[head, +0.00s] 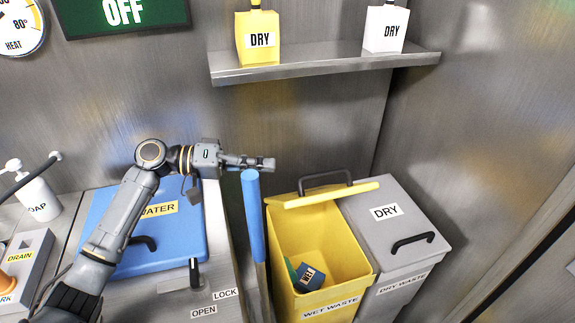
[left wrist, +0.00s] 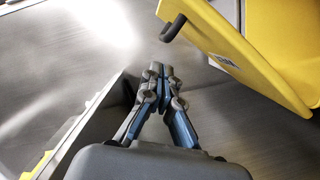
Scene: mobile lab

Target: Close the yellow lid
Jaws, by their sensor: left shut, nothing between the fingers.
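The yellow lid (head: 330,195) stands open and raised at the back of the yellow wet waste bin (head: 318,220), seen nearly edge-on, with its dark handle (head: 325,178) behind its upper edge. In the left wrist view the yellow lid (left wrist: 240,55) is a large tilted panel at the upper right, with its dark handle (left wrist: 173,28) near its left end. My left gripper (head: 268,163) is shut and empty, up and left of the lid, apart from it. Its closed fingertips (left wrist: 160,70) point toward the handle in the wrist view. My right gripper is out of view.
A blue upright pole (head: 252,215) stands between the blue water lid (head: 180,220) and the yellow bin, just below my gripper. The grey dry waste bin (head: 395,225) is closed on the right. A shelf (head: 325,66) with two bottles hangs on the back wall.

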